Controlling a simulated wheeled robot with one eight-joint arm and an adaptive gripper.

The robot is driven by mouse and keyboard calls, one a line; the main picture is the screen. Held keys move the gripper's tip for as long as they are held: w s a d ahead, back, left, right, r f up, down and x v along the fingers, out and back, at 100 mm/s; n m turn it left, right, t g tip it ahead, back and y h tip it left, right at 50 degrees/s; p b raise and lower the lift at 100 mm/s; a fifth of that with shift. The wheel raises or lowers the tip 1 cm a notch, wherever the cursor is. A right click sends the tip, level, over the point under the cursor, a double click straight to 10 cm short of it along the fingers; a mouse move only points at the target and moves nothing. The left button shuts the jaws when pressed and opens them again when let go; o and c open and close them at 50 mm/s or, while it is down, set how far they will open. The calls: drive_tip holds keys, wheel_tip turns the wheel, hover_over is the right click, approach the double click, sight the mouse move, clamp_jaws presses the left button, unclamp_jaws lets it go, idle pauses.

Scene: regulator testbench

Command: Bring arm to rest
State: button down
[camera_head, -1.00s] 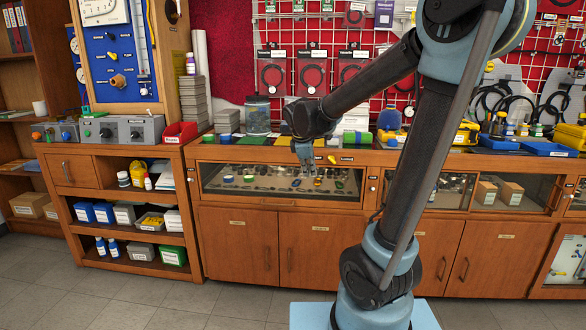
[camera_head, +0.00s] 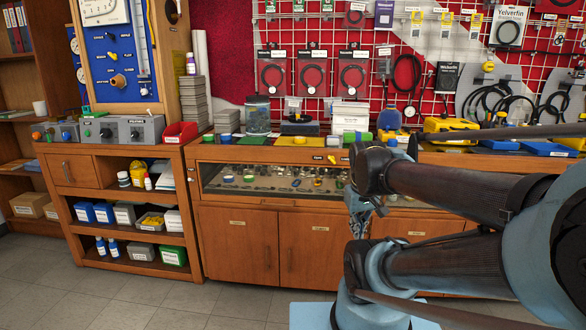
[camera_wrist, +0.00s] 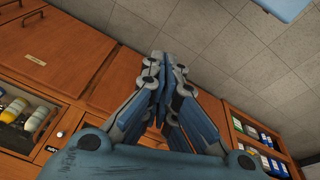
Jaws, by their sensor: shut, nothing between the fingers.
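My gripper (camera_head: 360,212) hangs low in the head view, in front of the wooden counter cabinet and just above my light blue base. My arm is folded to the right, with its links running to the right edge of the picture. In the wrist view my gripper (camera_wrist: 165,62) shows its blue and grey fingers drawn together at the tips, with nothing between them. The fingers touch nothing that I can see. Part of the cabinet behind the arm is hidden in the head view.
The wooden cabinet (camera_head: 240,238) with a glass-fronted display (camera_head: 232,183) stands behind my gripper. Open shelves with boxes (camera_head: 125,212) are at the left. Red racks of tools and cables (camera_head: 340,75) cover the wall. The tiled floor (camera_head: 130,300) is clear at the front left.

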drive_tip(key=shift+s+d+f+m, duration=0.1)
drive_tip(key=shift+s+f+m, duration=1.05)
drive_tip(key=shift+s, duration=0.3)
